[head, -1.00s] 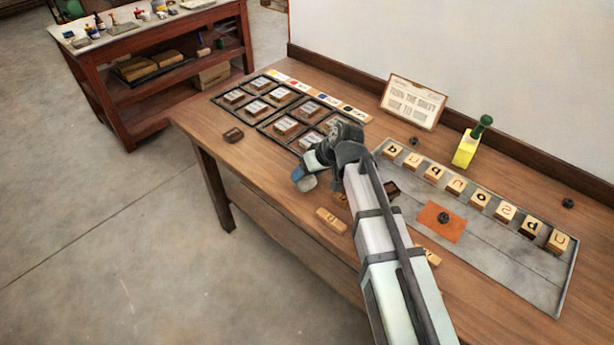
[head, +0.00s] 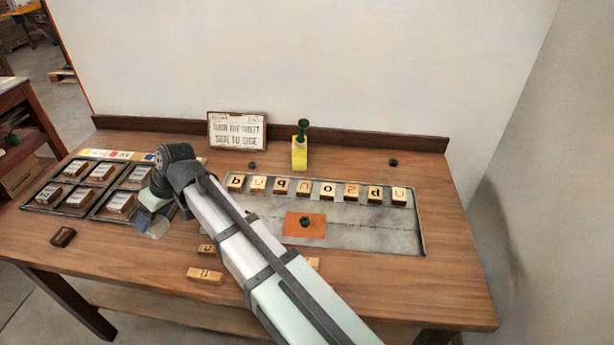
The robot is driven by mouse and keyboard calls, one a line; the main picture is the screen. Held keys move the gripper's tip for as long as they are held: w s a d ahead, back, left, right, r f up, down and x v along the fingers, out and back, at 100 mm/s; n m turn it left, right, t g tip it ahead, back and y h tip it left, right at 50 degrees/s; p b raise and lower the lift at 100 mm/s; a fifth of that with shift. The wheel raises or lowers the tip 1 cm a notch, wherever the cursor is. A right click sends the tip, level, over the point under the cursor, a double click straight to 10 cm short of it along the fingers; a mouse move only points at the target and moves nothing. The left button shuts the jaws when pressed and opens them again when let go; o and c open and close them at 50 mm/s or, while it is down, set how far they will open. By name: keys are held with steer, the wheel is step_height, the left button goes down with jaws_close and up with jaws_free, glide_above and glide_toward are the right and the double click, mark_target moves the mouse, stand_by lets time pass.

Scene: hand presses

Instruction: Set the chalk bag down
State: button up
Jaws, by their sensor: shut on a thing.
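My gripper (head: 148,208) is at the left end of my arm, over the table near the right front corner of the black compartment case. It is seen from behind, and my wrist hides much of it. A small pale grey, rounded thing (head: 158,228), which looks like the chalk bag, shows at the fingertips, and the jaws are shut on it. I cannot tell whether it touches the table (head: 130,262).
The case (head: 35,205) holds several blocks. A grey tray (head: 385,238) carries a row of letter blocks (head: 325,189) and an orange card (head: 305,232). Loose blocks (head: 205,275) lie in front. The table's right end is clear.

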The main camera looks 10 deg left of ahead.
steer(key=w+d+m+t+h, duration=0.1)
steer(key=w+d+m+t, duration=0.3)
steer(key=w+d, duration=1.65)
steer(key=w+d+m+t+h, duration=0.15)
steer(key=w+d+m, duration=0.45)
steer(key=w+d, duration=1.45)
steer(key=shift+m, duration=0.3)
steer(key=shift+s+d+f, duration=0.4)
steer(key=shift+d+f, duration=0.05)
steer(key=shift+f, duration=1.15)
steer(key=shift+s+d+f, duration=0.45)
steer(key=shift+f, duration=1.15)
steer(key=shift+s+d+f, duration=0.4)
steer(key=shift+d+f, duration=0.05)
steer(key=shift+f, duration=1.15)
steer(key=shift+f, duration=0.1)
steer(key=o, duration=1.1)
steer(key=v, duration=1.2)
steer(key=shift+s+d, duration=0.1)
steer(key=shift+d, duration=0.05)
